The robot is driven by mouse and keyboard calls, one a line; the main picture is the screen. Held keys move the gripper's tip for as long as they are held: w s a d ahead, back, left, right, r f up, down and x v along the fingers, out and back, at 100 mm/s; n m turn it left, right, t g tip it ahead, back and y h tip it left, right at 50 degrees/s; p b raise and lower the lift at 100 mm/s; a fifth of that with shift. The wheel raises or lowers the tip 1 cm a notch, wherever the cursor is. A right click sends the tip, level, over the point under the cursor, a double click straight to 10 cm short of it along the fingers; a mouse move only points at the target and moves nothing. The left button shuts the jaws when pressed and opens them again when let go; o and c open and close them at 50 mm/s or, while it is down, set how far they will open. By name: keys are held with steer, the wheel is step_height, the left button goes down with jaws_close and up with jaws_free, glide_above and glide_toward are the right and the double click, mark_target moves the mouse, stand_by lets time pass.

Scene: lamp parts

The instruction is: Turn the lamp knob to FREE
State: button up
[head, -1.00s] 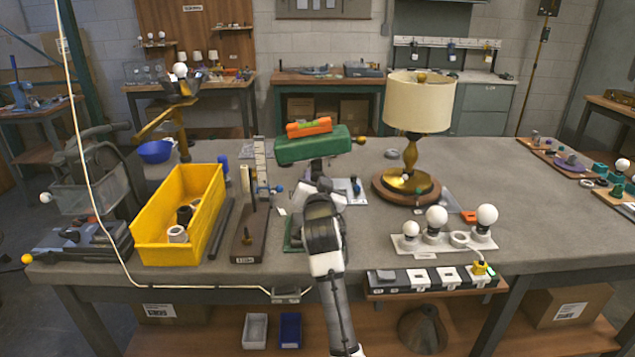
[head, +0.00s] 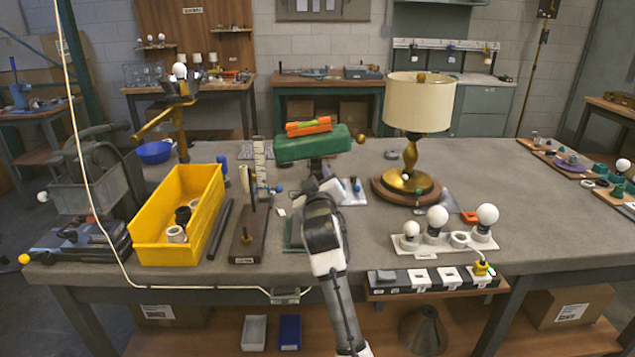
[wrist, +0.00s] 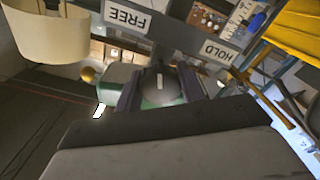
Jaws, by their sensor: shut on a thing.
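The knob (wrist: 160,84) is dark and round with a short white mark, which runs roughly up and down in the wrist view. My gripper (wrist: 158,92) is shut on it, with a finger on either side. A FREE label (wrist: 128,17) lies up and left of the knob, and a HOLD label (wrist: 218,52) up and right. The mark points between the two labels. In the head view my gripper is by the stand below the green block (head: 312,147), and my own wrist hides the knob. The lamp (head: 411,155) stands upright to the right, with a cream shade.
An orange level (head: 309,126) lies on the green block. A yellow bin (head: 178,215) and an upright ruler stand (head: 247,225) are to the left. A strip with white bulbs (head: 437,240) is front right.

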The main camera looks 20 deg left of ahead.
steer(key=n, duration=0.5)
steer(key=shift+n+b, duration=0.3)
steer(key=shift+b, duration=0.05)
stand_by(0.3)
steer(key=o, duration=1)
steer(key=shift+s+d, duration=0.2)
steer(key=shift+s, duration=0.2)
steer(key=b+v, duration=0.3)
steer(key=v, duration=1)
